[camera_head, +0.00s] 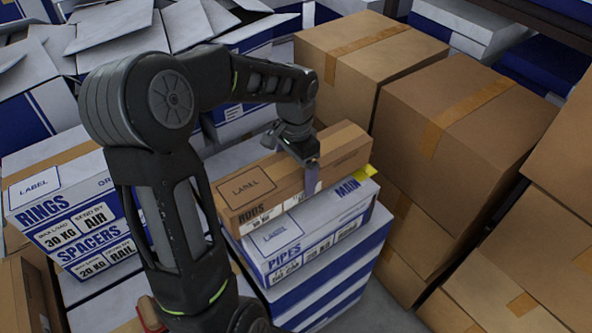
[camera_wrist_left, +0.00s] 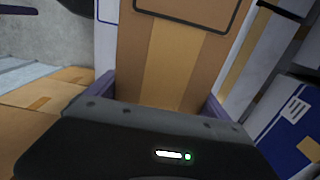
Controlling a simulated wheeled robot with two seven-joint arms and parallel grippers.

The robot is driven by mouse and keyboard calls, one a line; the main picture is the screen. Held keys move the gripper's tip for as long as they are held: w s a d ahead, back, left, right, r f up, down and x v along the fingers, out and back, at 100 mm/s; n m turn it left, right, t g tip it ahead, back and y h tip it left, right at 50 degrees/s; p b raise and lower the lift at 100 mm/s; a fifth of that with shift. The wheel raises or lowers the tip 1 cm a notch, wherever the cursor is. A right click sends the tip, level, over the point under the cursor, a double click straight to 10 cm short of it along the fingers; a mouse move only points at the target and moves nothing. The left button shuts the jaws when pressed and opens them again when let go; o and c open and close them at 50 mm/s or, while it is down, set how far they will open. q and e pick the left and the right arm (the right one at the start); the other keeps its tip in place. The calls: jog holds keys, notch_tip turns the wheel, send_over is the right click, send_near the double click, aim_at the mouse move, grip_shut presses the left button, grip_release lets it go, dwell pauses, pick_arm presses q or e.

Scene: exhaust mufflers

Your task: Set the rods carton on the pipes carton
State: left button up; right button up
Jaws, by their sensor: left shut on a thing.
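The rods carton (camera_head: 341,150) is a long brown box with a label and tape. It is at or just above the top of the pipes carton (camera_head: 318,232), a white and blue box; I cannot tell whether they touch. My left gripper (camera_head: 308,178) reaches down over the rods carton and is shut on it, with a finger on its near side. In the left wrist view the rods carton (camera_wrist_left: 172,60) fills the space between the gripper's fingers (camera_wrist_left: 160,95). My right gripper is not in view.
The pipes carton lies on a blue and white striped stack (camera_head: 335,290). White rings and spacers cartons (camera_head: 75,215) stand at the left. Large brown boxes (camera_head: 460,110) stand close on the right. Open white cartons (camera_head: 120,30) fill the back left.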

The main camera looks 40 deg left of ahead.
pick_arm(q)
jog(key=shift+f+b, duration=0.4)
jog(key=shift+f, duration=0.05)
jog(key=o, duration=1.8)
jog(key=shift+f, duration=0.1)
notch_tip(320, 180, up, 8)
jog(key=shift+r+b, duration=0.1)
jog(key=shift+b, duration=0.2)
